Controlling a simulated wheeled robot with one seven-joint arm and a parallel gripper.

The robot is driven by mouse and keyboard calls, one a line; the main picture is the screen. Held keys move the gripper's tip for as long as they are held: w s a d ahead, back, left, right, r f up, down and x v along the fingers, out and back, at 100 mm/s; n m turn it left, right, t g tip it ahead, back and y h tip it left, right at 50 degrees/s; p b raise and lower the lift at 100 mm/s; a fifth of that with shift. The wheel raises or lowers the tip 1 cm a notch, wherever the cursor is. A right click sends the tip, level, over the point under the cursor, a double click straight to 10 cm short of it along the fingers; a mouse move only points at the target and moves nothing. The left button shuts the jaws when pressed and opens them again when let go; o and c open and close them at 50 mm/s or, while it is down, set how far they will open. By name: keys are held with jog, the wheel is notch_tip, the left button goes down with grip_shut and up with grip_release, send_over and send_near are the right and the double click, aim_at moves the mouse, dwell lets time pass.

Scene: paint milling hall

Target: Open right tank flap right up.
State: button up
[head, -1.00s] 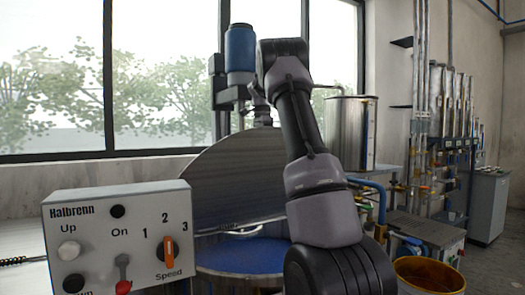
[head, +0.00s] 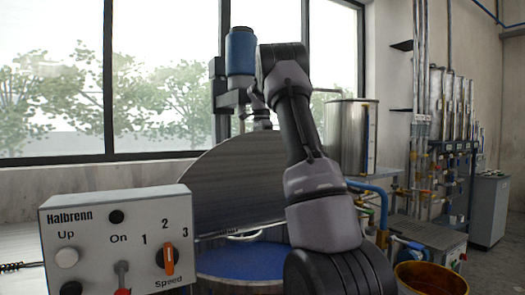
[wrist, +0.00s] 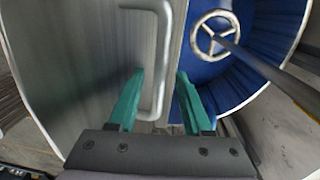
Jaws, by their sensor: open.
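A grey half-round tank flap (head: 238,180) stands steeply raised behind the control box in the head view. The wrist view shows a grey flap face (wrist: 85,60) with a D-shaped metal handle (wrist: 163,45). My gripper (wrist: 159,74) is open, and the handle's long bar runs between its teal fingers in that view. I cannot tell if they touch it. Blue tank interior (wrist: 255,85) lies to the right, with a metal ring (wrist: 197,40) and a shaft. The blue also shows below the flap in the head view (head: 240,262). There my arm hides my gripper.
A control box (head: 115,240) with knobs stands at the front left. A stirrer column with a blue motor (head: 240,52) rises behind the flap. A steel tank (head: 351,130), pipes and a yellow bucket (head: 425,278) stand to the right.

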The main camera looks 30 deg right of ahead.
notch_tip(320, 180, up, 11)
jog(key=shift+w+f, duration=0.15)
jog(key=shift+w, duration=0.3)
jog(key=shift+s+d, duration=0.1)
jog(key=shift+s, duration=0.1)
jog(key=c, duration=0.7)
jog(key=s+d+r+t, duration=0.1)
jog(key=s+r, duration=0.1)
jog(key=s, duration=0.1)
jog(key=s+d+r+t, duration=0.1)
jog(key=s+r, duration=0.1)
jog(key=s, duration=0.1)
jog(key=s+d+r, duration=0.1)
jog(key=s+r, duration=0.1)
jog(key=s, duration=0.1)
jog(key=shift+s+d+t, duration=0.1)
jog(key=shift+s+t, duration=0.15)
jog(key=shift+t, duration=0.15)
grip_shut()
jog(key=s+d+r+t, duration=0.1)
jog(key=s+d+t, duration=0.15)
jog(key=s, duration=0.45)
jog(key=w+f, duration=0.7)
jog(key=f, duration=0.1)
jog(key=shift+w+a+f, duration=0.15)
jog(key=shift+w, duration=0.2)
